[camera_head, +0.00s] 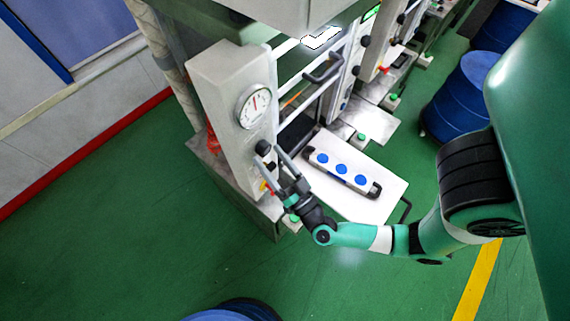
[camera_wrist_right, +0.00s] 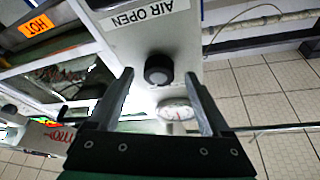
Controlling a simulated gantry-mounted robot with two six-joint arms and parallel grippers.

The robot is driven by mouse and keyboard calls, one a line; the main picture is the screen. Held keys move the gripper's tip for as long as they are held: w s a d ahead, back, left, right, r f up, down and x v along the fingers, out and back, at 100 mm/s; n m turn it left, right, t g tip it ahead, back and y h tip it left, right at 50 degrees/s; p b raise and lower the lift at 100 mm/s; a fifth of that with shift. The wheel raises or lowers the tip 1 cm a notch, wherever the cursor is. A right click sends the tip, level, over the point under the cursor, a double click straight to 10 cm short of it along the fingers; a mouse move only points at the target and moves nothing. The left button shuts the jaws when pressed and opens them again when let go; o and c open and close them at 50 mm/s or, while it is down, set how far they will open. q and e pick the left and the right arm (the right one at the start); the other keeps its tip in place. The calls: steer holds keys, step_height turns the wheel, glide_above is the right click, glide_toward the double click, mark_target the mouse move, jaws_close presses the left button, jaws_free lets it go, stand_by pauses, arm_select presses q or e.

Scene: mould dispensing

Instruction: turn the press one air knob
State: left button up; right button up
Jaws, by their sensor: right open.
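The press one air knob (camera_head: 263,147) is a round black knob on the light grey control column of the nearest press, below the dial gauge. In the right wrist view the air knob (camera_wrist_right: 158,69) sits under an "AIR OPEN" label (camera_wrist_right: 137,14). My right gripper (camera_head: 272,156) is open in front of the column. In the wrist view its two fingers stand on either side of the knob, with gaps on both sides. Whether the fingertips reach around the knob in depth is hard to tell. My left gripper is not in view.
The white-faced gauge (camera_head: 254,107) is above the knob. A white table (camera_head: 375,164) beside the press bears a tray with blue discs (camera_head: 341,169). Blue drums (camera_head: 463,92) stand at the right. The green floor (camera_head: 120,250) at left is clear.

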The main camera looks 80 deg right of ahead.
steer(key=b+v, duration=0.1)
steer(key=v, duration=0.8)
steer(key=shift+s+a+f, duration=0.15)
steer(key=shift+s, duration=0.2)
